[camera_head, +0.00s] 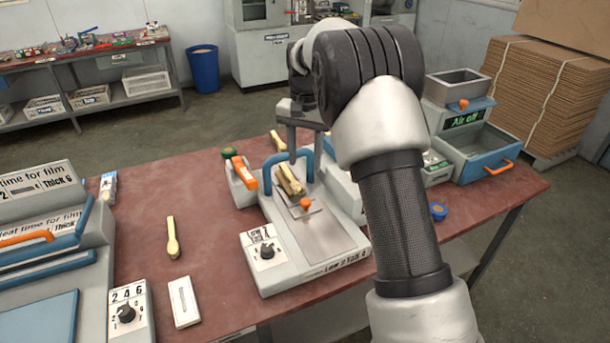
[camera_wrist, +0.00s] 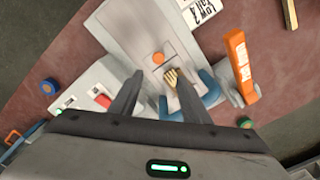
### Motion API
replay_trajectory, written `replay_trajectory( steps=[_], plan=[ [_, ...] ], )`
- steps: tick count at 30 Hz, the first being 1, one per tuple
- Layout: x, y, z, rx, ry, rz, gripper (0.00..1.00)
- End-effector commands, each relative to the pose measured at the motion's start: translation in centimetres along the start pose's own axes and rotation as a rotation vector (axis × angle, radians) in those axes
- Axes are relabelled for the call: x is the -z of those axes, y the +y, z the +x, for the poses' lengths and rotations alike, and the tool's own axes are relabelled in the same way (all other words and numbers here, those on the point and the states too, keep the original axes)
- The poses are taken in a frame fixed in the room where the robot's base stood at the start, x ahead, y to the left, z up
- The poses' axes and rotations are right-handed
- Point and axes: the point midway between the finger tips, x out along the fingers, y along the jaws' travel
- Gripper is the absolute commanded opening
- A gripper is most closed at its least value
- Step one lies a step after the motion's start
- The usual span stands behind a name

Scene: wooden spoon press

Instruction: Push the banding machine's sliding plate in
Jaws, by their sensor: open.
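The banding machine (camera_head: 262,277) is a light grey unit on the red-brown table, with blue arched guides, a dial and a label. Its sliding plate (camera_head: 294,212) carries an orange knob (camera_head: 305,203); the knob also shows in the wrist view (camera_wrist: 158,57). A bundle of wooden spoons (camera_head: 290,179) lies at the plate's far end, between the blue guides. My gripper (camera_head: 305,157) is open above this far end. In the wrist view its fingers (camera_wrist: 158,80) straddle the bundle with a wide gap, the knob just beyond the tips. Contact cannot be told.
A single wooden spoon (camera_head: 172,236) and a white block (camera_head: 184,301) lie left of the machine. A heat sealer (camera_head: 50,250) stands far left. An orange-handled part (camera_head: 238,178) adjoins the machine's left side. A grey unit with a blue drawer (camera_head: 490,152) stands right.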

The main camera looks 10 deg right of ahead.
Motion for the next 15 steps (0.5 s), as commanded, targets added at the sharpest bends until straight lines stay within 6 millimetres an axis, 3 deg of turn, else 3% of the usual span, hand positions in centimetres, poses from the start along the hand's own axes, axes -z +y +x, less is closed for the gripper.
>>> replay_trajectory(
  steps=[6, 15],
  plan=[
    [0.1, 0.0, -3.4, 0.001, 0.002, 0.000, 0.43],
    [0.0, 0.0, -4.2, 0.000, 0.000, 0.001, 0.43]
  ],
)
